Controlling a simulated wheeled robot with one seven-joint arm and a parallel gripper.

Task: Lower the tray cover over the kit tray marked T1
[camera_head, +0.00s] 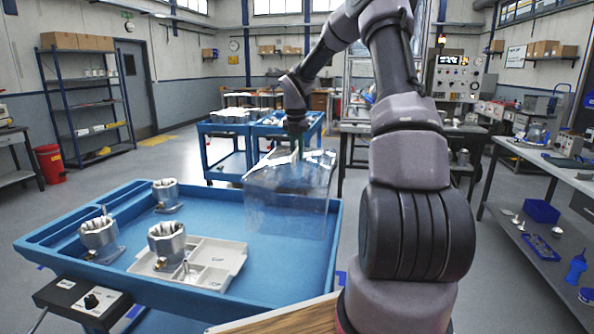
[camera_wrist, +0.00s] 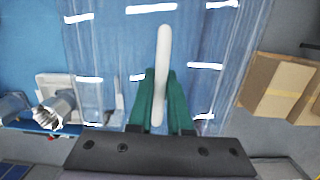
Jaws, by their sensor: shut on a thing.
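The tray cover (camera_head: 288,200) is a clear box with white glints on its top. It hangs above the blue cart top, to the right of the kit tray. In the wrist view the clear cover (camera_wrist: 107,50) spreads around and beyond my fingers. The tray shows at the left of the wrist view (camera_wrist: 48,82).
The blue cart (camera_head: 125,295) has a raised rim. Two more metal housings (camera_head: 100,238) (camera_head: 167,194) stand at its left, beyond the tray. A control box (camera_head: 82,300) is at the front left edge. The cart top right of the tray is bare under the cover.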

